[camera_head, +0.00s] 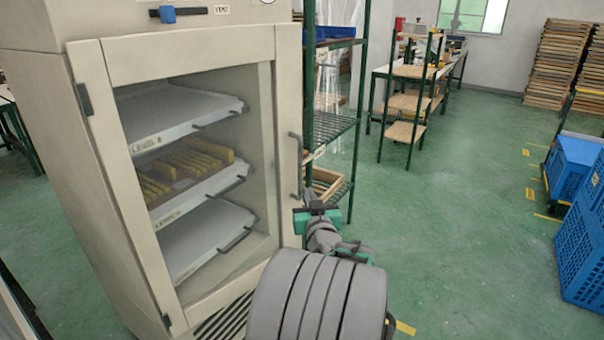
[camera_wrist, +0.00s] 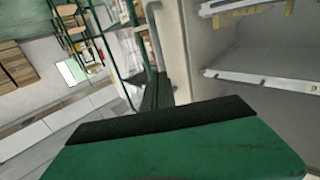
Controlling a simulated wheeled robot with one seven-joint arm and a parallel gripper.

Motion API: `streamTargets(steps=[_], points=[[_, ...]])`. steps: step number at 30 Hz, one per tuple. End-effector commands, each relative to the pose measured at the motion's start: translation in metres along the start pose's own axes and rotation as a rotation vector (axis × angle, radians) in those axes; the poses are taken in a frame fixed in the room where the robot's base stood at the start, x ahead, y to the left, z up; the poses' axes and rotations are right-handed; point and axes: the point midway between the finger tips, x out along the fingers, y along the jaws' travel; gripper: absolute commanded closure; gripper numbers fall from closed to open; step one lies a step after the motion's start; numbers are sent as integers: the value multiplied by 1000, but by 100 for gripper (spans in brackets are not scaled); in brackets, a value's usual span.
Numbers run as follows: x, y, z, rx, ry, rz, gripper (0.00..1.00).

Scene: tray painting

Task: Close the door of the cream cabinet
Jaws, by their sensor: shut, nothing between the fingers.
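The cream cabinet (camera_head: 95,195) stands at the left of the head view. Its door (camera_head: 190,48) has a cream frame around a clear window, with dark hinges on the left side and a grey upright handle (camera_head: 297,165) on the right. The door lies close to the cabinet front; I cannot tell whether a small gap is left. My gripper (camera_head: 313,200) is shut and empty, by the door's right edge just below the handle. Contact is unclear. In the wrist view, green and black gripper parts (camera_wrist: 165,125) fill the bottom, with the handle (camera_wrist: 153,35) beyond.
Trays (camera_head: 185,110) sit on levels inside the cabinet, one with yellow pieces. A green wire rack (camera_head: 335,125) stands right behind the cabinet. Blue crates (camera_head: 580,245) stand at the far right. The green floor between (camera_head: 470,220) is clear.

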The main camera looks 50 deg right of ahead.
Motion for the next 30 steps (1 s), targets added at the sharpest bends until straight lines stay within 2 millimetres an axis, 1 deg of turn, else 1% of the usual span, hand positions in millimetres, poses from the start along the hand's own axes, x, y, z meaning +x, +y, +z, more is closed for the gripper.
streamTargets(steps=[1, 3, 9, 12, 15, 19, 28, 30], points=[[11, -2, -1, 1, -1, -4, 100], [27, -2, 0, 0, -2, -4, 100], [71, -2, 0, 0, -2, -4, 100], [89, -2, -1, 0, -1, -3, 100], [102, -1, 0, 0, -2, -2, 100], [109, -1, 0, 0, -1, -1, 100], [110, -1, 0, 0, -1, -1, 100], [113, -5, 2, 1, -1, -12, 100]])
